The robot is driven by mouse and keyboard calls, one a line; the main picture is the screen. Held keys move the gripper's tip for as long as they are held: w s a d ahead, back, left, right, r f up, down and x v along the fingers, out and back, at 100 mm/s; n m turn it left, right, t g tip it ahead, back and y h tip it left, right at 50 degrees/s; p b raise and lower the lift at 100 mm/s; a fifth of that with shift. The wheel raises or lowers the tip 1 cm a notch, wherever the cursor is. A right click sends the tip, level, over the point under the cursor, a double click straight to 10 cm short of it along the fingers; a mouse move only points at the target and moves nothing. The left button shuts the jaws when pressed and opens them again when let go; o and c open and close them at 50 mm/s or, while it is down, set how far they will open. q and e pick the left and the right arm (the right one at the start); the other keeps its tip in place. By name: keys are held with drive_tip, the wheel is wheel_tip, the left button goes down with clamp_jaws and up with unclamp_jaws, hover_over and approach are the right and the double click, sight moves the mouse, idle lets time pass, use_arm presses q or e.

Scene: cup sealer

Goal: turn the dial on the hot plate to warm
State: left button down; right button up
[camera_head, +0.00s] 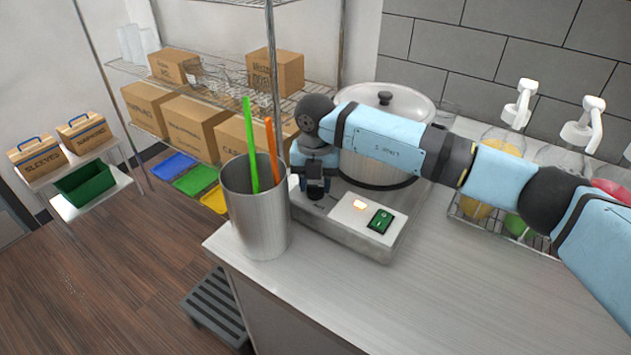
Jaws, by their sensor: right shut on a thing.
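The hot plate (345,222) is a grey metal unit on the counter, with a lidded steel pot (385,105) on top. Its front panel has a lit orange indicator (360,205) and a green switch (380,220). My right arm reaches in from the right across the pot. My right gripper (316,190) points down at the left part of the panel, shut on the dial. The gripper hides the dial and its markings, so I cannot tell its setting. My left gripper is not in view.
A steel cup (258,215) holding a green and an orange stick stands just left of the hot plate, close to my right gripper. Pump bottles (575,135) stand at the right behind my arm. The front counter (450,300) is clear. Shelves with boxes (190,120) stand behind.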

sight(316, 186)
drive_tip(key=o, duration=0.9)
drive_tip(key=shift+r, duration=0.1)
wheel_tip(316, 186, up, 12)
drive_tip(key=p, duration=0.4)
drive_tip(key=shift+p, duration=0.35)
